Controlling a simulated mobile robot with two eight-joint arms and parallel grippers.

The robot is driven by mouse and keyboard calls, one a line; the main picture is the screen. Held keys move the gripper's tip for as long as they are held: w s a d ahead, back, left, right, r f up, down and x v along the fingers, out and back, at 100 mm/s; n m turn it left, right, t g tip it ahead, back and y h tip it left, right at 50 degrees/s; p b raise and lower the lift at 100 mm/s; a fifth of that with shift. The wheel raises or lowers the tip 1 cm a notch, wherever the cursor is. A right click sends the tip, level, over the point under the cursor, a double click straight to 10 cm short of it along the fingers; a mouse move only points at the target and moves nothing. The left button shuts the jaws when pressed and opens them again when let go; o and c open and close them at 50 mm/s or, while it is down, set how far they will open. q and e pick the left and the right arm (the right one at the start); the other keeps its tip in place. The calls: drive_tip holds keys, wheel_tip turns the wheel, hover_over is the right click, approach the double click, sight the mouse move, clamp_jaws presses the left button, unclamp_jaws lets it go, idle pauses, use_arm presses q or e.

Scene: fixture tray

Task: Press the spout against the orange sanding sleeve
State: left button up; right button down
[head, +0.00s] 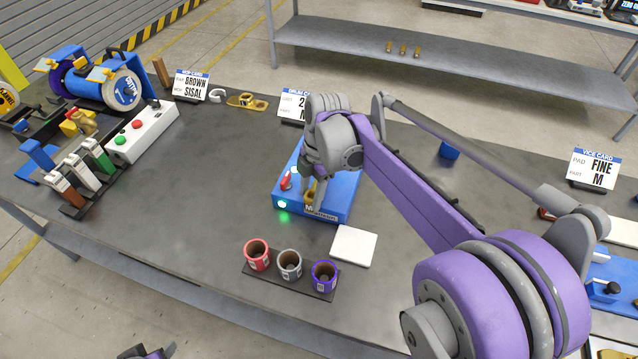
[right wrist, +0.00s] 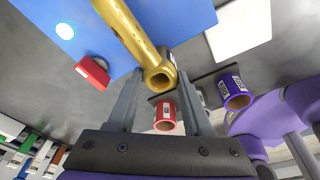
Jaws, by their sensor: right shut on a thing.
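My right gripper (head: 314,206) is shut on a brass-coloured spout (right wrist: 128,38) and holds it over the blue machine box (head: 346,203). The spout's open round end faces the wrist camera, and a little of it shows in the head view (head: 310,192). The box has a lit green button (head: 282,204) and a red switch (head: 286,181). I cannot make out an orange sanding sleeve; my right gripper and arm cover part of the box top. I cannot tell whether the spout touches anything. A bit of my left arm's end (head: 148,352) shows at the bottom edge; its jaws are unclear.
Red (head: 257,255), grey (head: 289,265) and purple (head: 323,276) cups stand on a dark strip at the front. A white pad (head: 354,246) lies beside them. A blue grinder (head: 100,85) and a control box (head: 142,132) stand left. The table's left middle is clear.

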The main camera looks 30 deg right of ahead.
use_arm(q)
drive_tip(key=w+r+p, duration=0.1)
drive_tip(key=r+p, duration=0.1)
drive_tip(key=r, duration=0.1)
drive_tip(key=w+r+p, duration=0.1)
drive_tip(key=r, duration=0.1)
drive_tip(key=shift+w+r, duration=0.1)
drive_tip(key=shift+w, duration=0.2)
use_arm(e)
wheel_tip(320, 180, up, 7)
use_arm(q)
drive_tip(key=shift+s, duration=0.15)
